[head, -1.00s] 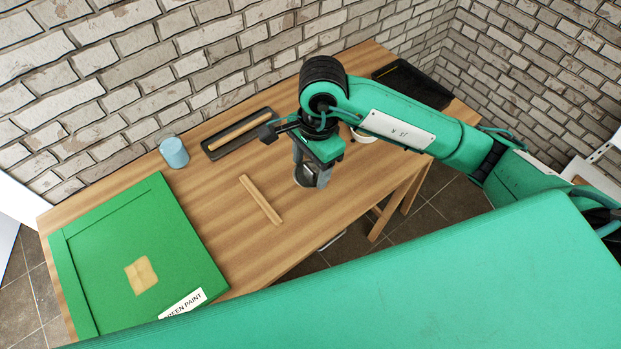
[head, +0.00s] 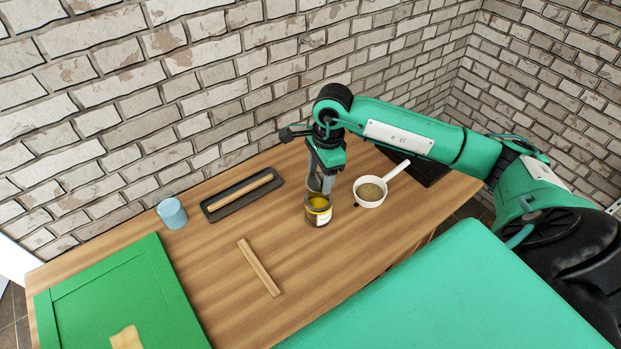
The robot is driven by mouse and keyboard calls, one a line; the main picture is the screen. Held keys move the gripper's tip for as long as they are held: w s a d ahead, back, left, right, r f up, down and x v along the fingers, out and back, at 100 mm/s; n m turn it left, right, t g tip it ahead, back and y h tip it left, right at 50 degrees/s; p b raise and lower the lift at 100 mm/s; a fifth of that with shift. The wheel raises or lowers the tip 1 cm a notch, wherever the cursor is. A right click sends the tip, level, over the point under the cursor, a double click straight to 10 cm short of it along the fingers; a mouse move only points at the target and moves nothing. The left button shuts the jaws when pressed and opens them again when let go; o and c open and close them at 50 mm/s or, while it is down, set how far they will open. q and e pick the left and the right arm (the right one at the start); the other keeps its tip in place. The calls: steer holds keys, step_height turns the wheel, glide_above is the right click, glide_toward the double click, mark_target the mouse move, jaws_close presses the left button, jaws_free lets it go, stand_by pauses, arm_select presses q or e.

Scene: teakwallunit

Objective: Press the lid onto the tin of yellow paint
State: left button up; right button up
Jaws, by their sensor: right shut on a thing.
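The tin of yellow paint (head: 318,217) stands upright on the wooden table, with yellow paint showing through its open top. My right gripper (head: 325,188) points down just above and behind the tin's rim. It is shut on a grey piece that looks like the lid (head: 315,184), largely hidden by the fingers. The lid looks tilted, and I cannot tell whether it touches the rim. My left gripper is not in view.
A white pan (head: 370,191) with grainy contents stands close right of the tin. A wooden stick (head: 259,267) lies to the left on the table (head: 215,277). A dark tray (head: 213,214) holding a stick, a blue cup (head: 171,213) and a green panel (head: 130,290) are farther left.

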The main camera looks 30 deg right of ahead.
mark_target(320, 186)
steer(key=shift+a+f+b, duration=0.1)
steer(key=shift+f+b, duration=0.25)
steer(key=shift+f, duration=0.55)
step_height(320, 186, down, 3)
steer(key=shift+r+b, duration=0.1)
steer(key=shift+b, duration=0.6)
steer(key=shift+f+b, duration=0.75)
steer(key=shift+b, duration=0.65)
steer(key=shift+f+b, duration=0.1)
steer(key=shift+b, duration=0.3)
stand_by(0.6)
steer(key=shift+b, duration=0.35)
stand_by(0.4)
steer(key=o, duration=1.3)
